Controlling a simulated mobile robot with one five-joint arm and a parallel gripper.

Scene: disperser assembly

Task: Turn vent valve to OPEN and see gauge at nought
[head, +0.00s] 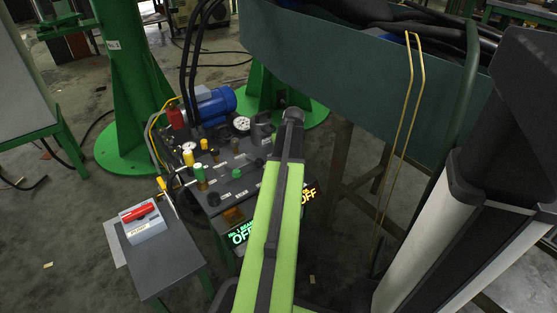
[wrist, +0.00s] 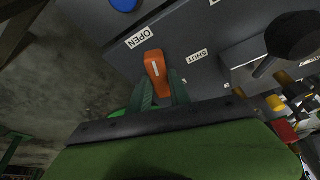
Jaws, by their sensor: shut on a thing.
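The orange vent valve handle (wrist: 154,66), with a white line on it, shows in the wrist view. Its far end lies just below the OPEN label (wrist: 140,37), and the SHUT label (wrist: 197,55) is to its right. My gripper (wrist: 160,92) is shut on the handle, with one green finger on each side of its near part. In the head view my arm hides the gripper. Two white-faced gauges, one at the back (head: 241,124) and one at the left (head: 188,146), stand on the dark unit. Their needles are too small to read.
The dark unit (head: 215,185) carries several coloured knobs and a blue motor (head: 213,104). Lit OFF signs show on its front (head: 243,233). A small grey table (head: 165,262) with a red-handled box (head: 143,221) stands at left. A black knob (wrist: 290,36) is right of the valve.

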